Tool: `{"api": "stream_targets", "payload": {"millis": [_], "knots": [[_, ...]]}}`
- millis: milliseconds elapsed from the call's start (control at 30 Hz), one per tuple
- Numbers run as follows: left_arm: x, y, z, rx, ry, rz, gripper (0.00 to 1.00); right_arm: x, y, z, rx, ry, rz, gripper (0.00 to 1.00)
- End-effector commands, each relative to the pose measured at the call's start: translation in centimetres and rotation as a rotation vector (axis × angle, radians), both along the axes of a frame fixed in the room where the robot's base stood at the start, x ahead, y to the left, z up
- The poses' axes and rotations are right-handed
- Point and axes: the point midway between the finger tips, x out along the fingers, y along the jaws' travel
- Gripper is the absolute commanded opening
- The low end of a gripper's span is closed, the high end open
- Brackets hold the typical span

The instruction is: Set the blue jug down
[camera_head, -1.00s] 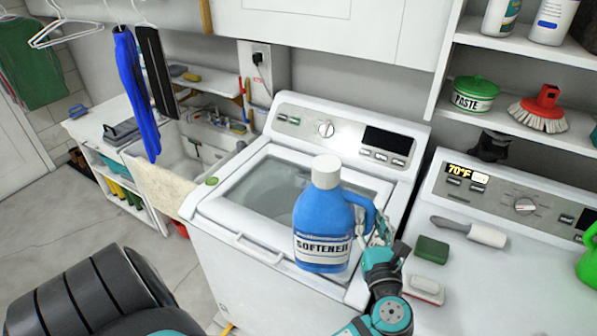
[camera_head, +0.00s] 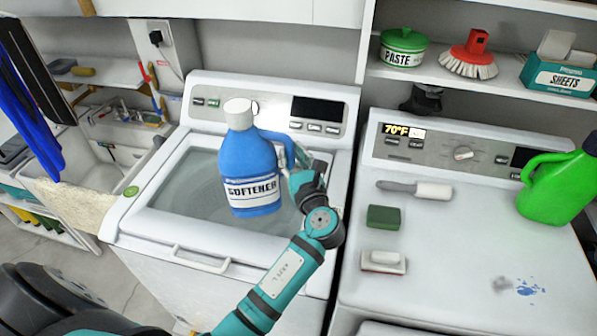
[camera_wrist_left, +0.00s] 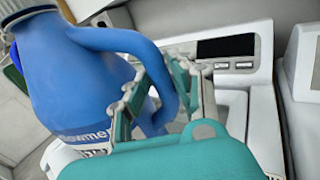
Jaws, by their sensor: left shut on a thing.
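The blue jug (camera_head: 248,165) has a white cap and a label reading SOFTENER. It is upright, held in front of the washer's lid window in the head view. My left gripper (camera_head: 303,172) is shut on its handle, at the jug's right side. In the left wrist view the jug (camera_wrist_left: 75,80) fills the left side, and the gripper's fingers (camera_wrist_left: 158,95) close around the handle. The jug hides part of the washer lid. My right gripper is not in view.
The washer (camera_head: 125,225) stands under the jug. The dryer top (camera_head: 440,270) at right carries a lint roller (camera_head: 415,189), a green sponge (camera_head: 383,217), a white-and-red brush (camera_head: 383,261) and a green jug (camera_head: 556,188). Its front middle is clear, apart from a blue spill (camera_head: 528,288).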

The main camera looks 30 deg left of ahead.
Motion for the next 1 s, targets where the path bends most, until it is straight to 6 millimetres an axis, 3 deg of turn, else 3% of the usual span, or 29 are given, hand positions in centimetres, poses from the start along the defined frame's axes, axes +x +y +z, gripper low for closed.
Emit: {"api": "stream_targets", "payload": {"millis": [233, 400, 667, 1000], "knots": [[3.4, 3.9, -0.1, 0.014, -0.011, 0.000, 0.00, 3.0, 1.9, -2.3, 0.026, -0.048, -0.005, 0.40], [5.0, 5.7, -0.2, 0.015, -0.010, -0.001, 0.00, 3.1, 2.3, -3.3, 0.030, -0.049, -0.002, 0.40], [5.6, 6.5, -0.3, 0.013, -0.009, -0.002, 0.00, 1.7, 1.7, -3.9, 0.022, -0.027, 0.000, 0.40], [5.6, 6.4, -3.3, 0.013, -0.010, -0.002, 0.00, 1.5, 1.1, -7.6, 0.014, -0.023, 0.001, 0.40]]}}
